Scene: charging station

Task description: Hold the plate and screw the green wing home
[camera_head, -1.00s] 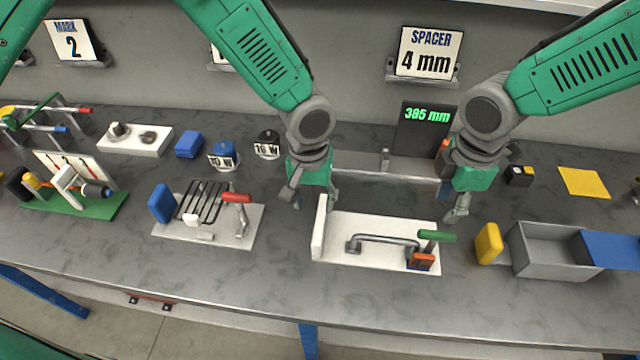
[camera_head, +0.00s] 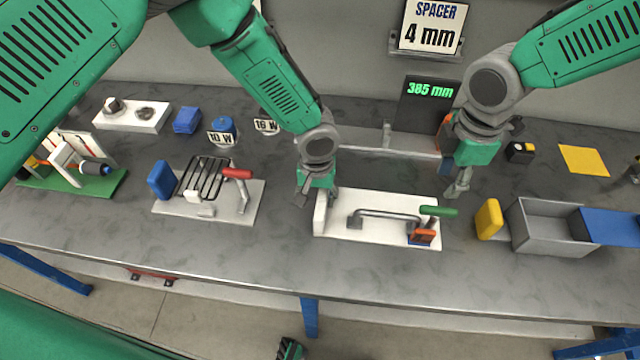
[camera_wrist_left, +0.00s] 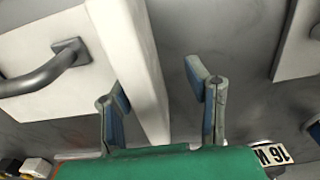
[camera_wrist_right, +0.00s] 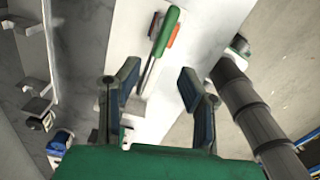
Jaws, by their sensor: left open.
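The white plate (camera_head: 335,228) lies on the bench with an upright wall at its left end and a grey bar handle (camera_head: 385,213). The green wing (camera_head: 438,211) is at the plate's right end, above an orange and blue block (camera_head: 423,234). My left gripper (camera_head: 318,198) is open at the end wall; in the left wrist view the wall (camera_wrist_left: 135,60) runs between the spread fingers, contact unclear. My right gripper (camera_head: 458,186) is open and empty, behind the wing. In the right wrist view the wing (camera_wrist_right: 165,32) shows ahead, between the finger lines.
A wire-rack fixture with a red handle (camera_head: 237,173) stands left of the plate. A yellow block (camera_head: 488,219) and grey bin (camera_head: 550,240) stand to the right. A low grey rail fixture with a display (camera_head: 427,100) is behind. The bench in front of the plate is clear.

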